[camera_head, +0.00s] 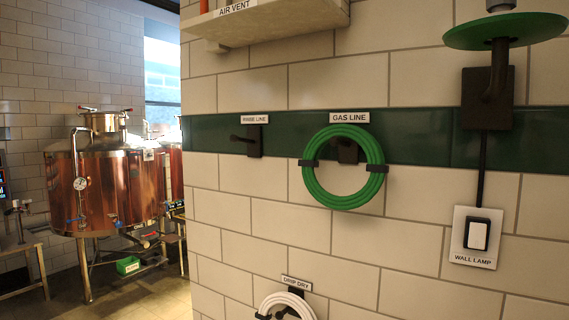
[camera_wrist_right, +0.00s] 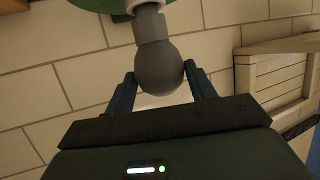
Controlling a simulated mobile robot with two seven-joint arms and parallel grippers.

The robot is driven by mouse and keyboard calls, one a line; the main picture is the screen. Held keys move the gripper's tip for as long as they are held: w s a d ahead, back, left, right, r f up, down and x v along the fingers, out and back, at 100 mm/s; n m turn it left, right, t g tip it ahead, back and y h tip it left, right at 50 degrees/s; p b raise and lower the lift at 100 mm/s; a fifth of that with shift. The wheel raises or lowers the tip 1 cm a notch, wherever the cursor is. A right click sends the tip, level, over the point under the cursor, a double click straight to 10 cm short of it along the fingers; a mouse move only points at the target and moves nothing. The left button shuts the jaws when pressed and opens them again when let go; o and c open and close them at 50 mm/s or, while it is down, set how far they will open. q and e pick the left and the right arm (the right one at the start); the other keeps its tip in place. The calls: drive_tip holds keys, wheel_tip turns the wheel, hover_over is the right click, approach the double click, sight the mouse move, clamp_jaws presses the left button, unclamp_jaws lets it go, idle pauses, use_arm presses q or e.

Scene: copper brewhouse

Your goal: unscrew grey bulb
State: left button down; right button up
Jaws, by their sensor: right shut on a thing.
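The grey bulb (camera_wrist_right: 159,68) is in the right wrist view, a round globe with a faceted neck. Its neck meets a white collar at the green lamp shade (camera_wrist_right: 100,4); I cannot tell how far it is screwed in. My right gripper (camera_wrist_right: 159,77) is shut on the globe, one finger on each side. In the head view the wall lamp's green shade (camera_head: 505,31) is at the top right on a dark bracket (camera_head: 487,98). Only a grey piece above the shade shows at the top edge, cut off. My left gripper is in neither view.
A coiled green hose (camera_head: 343,197) hangs left of the lamp. A wall switch (camera_head: 476,236) is below the lamp. A shelf (camera_head: 270,22) juts out at the top. A copper tank (camera_head: 105,185) stands far left. A slatted wooden piece (camera_wrist_right: 285,65) is right in the wrist view.

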drive_tip(key=shift+r, duration=0.4)
drive_tip(key=shift+r, duration=0.45)
drive_tip(key=shift+s+r, duration=0.1)
drive_tip(key=shift+r, duration=0.45)
